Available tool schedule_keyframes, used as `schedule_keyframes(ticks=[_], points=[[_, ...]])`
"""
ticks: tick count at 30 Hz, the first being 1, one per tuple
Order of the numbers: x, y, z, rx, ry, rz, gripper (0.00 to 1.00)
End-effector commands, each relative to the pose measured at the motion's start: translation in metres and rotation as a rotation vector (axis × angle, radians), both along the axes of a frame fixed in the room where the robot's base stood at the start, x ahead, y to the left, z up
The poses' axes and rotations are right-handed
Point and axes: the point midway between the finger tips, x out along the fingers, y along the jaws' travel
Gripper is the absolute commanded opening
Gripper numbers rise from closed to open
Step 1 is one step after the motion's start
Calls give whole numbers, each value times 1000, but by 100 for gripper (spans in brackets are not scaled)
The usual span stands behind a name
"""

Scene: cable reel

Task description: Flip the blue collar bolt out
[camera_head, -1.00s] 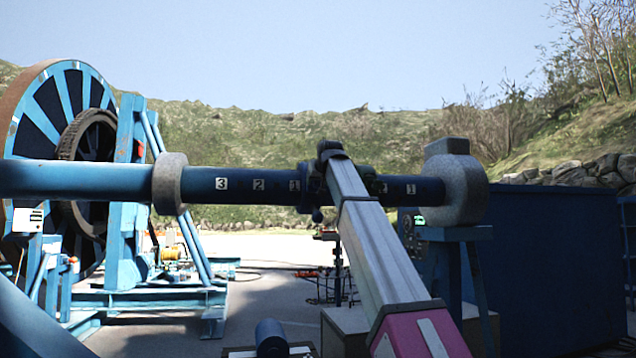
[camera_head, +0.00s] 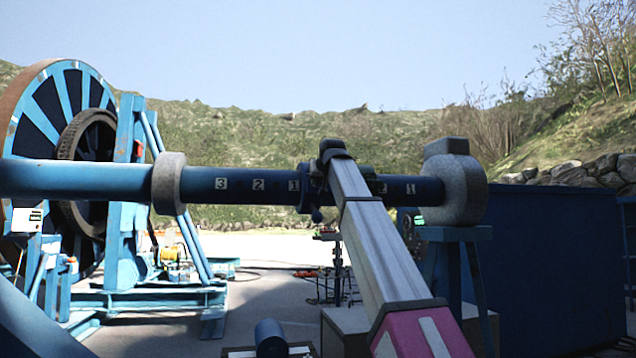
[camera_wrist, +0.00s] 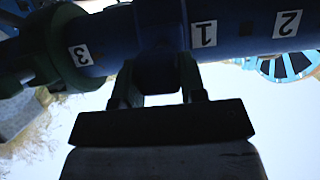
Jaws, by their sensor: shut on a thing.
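A blue shaft (camera_head: 110,181) with white number labels crosses the head view from the left. A dark blue collar (camera_head: 304,188) sits around it between the labels, partly hidden behind my arm. A small dark knob (camera_head: 317,215) hangs under the collar. My gripper (camera_wrist: 158,72) is at the shaft in the wrist view, its two fingers closed on a dark blue piece (camera_wrist: 157,78) at the collar, which I take to be the collar bolt. The piece is in deep shadow, so its angle is unclear. In the head view my arm hides the grip.
A grey ring (camera_head: 169,184) sits on the shaft at left, and a grey bearing block (camera_head: 456,183) holds its right end on a blue stand. A large blue reel (camera_head: 40,130) stands at far left. A dark blue container (camera_head: 555,265) fills the right.

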Motion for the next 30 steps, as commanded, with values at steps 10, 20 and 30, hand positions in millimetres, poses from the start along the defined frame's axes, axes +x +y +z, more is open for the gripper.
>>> schedule_keyframes(ticks=[10,20,30], points=[[-3,-1,-1,-1,4,0,64],[-5,-1,0,-1,2,0,64],[-53,-15,19,-1,2,0,64]])
